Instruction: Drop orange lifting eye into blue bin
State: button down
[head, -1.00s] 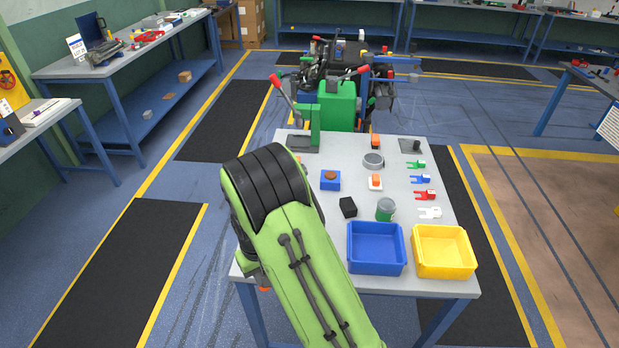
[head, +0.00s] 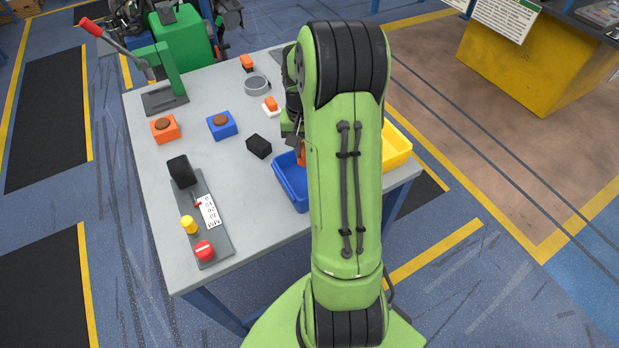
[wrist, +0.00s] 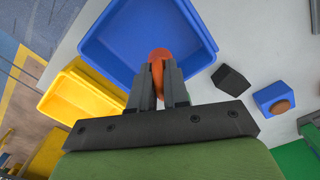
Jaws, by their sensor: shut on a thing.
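The orange lifting eye (wrist: 160,56) is between the fingertips of my gripper (wrist: 157,80), which is shut on it. In the wrist view it shows against the inside of the blue bin (wrist: 100,48). In the head view a bit of the orange eye (head: 301,157) shows beside my arm, above the blue bin (head: 289,187). My arm hides most of the bin there. How high the eye is above the bin floor I cannot tell.
The yellow bin (head: 397,146) stands beside the blue bin. A black block (head: 259,146), a blue block with a brown top (head: 222,125) and a grey ring (head: 256,84) are on the grey table (head: 150,215). A control strip with a red button (head: 204,250) lies near the left edge.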

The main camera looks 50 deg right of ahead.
notch_tip(320, 180, down, 4)
jog(key=b, duration=0.2)
jog(key=shift+s+f+b, duration=0.1)
jog(key=shift+f+b, duration=0.05)
jog(key=shift+b, duration=0.2)
jog(key=c, duration=1)
grip_release()
jog(key=shift+c, duration=0.2)
jog(key=shift+r, duration=0.25)
notch_tip(320, 180, up, 16)
jog(key=p, duration=0.4)
jog(key=shift+f, duration=0.25)
